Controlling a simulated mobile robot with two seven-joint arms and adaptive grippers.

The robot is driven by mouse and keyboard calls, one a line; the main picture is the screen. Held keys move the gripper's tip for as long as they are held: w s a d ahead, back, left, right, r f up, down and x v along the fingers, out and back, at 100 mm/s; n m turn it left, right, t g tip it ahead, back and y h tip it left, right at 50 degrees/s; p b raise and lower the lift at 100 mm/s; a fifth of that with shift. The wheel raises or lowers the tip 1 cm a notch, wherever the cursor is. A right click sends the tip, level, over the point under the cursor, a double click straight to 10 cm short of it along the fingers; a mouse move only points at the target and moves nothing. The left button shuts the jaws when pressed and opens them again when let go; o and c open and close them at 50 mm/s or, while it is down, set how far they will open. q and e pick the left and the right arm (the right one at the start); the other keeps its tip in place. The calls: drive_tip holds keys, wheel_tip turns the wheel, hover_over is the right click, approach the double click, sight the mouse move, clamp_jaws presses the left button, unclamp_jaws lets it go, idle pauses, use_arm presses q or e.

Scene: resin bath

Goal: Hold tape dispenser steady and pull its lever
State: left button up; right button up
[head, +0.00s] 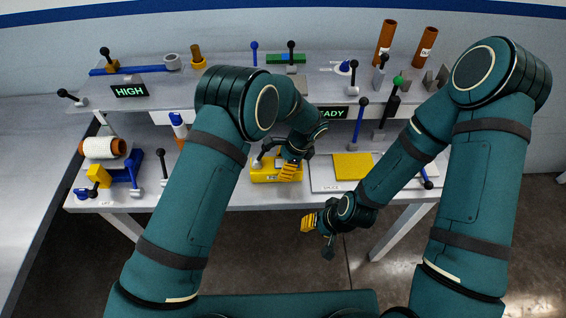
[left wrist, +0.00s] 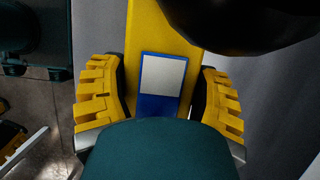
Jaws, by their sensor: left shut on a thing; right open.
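The tape dispenser is a yellow block (head: 262,176) at the front of the lower bench. A short grey lever (head: 258,159) with a dark knob seems to stand at its left end; the arm partly hides this area. My left gripper (head: 289,171) is shut on the dispenser from above. In the left wrist view, its ribbed yellow fingers (left wrist: 160,105) sit on both sides of the yellow body (left wrist: 150,35), which carries a blue and grey label (left wrist: 160,82). My right gripper (head: 317,237) is open and empty, lower and to the right, in front of the bench edge.
A yellow pad (head: 352,166) lies on a white board right of the dispenser. Several black-knobbed levers stand on the bench. A spool (head: 101,148) is at the left. A raised shelf with a HIGH sign (head: 130,91) runs behind. Open floor lies in front.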

idle(0.9)
